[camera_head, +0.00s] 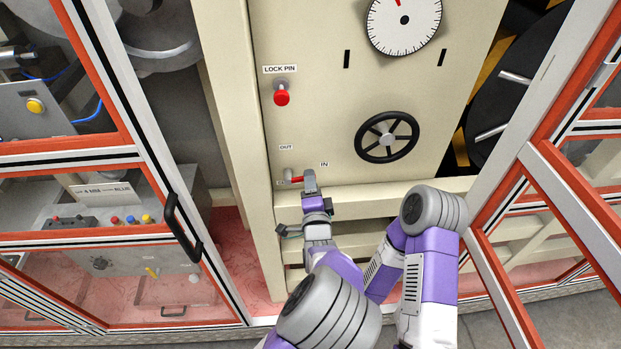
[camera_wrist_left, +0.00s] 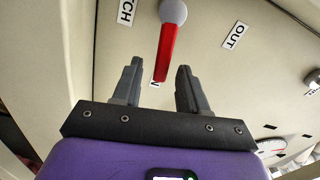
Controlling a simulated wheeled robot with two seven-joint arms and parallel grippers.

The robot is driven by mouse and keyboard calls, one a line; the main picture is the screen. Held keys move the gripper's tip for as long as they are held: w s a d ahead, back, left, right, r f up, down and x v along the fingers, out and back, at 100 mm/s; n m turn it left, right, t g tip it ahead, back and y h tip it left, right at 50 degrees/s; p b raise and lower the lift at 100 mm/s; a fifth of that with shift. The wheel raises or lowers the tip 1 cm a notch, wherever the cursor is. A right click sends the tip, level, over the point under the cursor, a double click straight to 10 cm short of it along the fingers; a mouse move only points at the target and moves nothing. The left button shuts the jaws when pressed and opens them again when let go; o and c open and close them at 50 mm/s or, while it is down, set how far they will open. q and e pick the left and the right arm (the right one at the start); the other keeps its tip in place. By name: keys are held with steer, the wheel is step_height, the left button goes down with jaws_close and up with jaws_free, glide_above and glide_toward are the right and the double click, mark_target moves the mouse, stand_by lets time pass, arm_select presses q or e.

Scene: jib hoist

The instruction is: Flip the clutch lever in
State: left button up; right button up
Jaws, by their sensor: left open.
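The clutch lever (camera_head: 298,179) has a red handle on a grey pivot, low on the cream panel. In the head view its handle points right from the pivot. My left gripper (camera_head: 309,178) is at the handle's right end, hiding part of it. In the left wrist view the clutch lever (camera_wrist_left: 167,52) reaches down between the two fingers of the left gripper (camera_wrist_left: 159,68), which is open. The OUT label (camera_head: 286,147) is above the pivot. My right gripper is not in view.
A red lock pin knob (camera_head: 282,97) sits above the lever. A black handwheel (camera_head: 387,137) and a white dial (camera_head: 404,25) are on the panel to the right. Orange-framed doors stand at the left (camera_head: 172,225) and right. A cream ledge (camera_head: 365,196) runs below the panel.

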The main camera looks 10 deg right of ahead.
arm_select(q)
steer(key=s, duration=0.5)
steer(key=shift+a, duration=0.2)
steer(key=shift+f, duration=0.1)
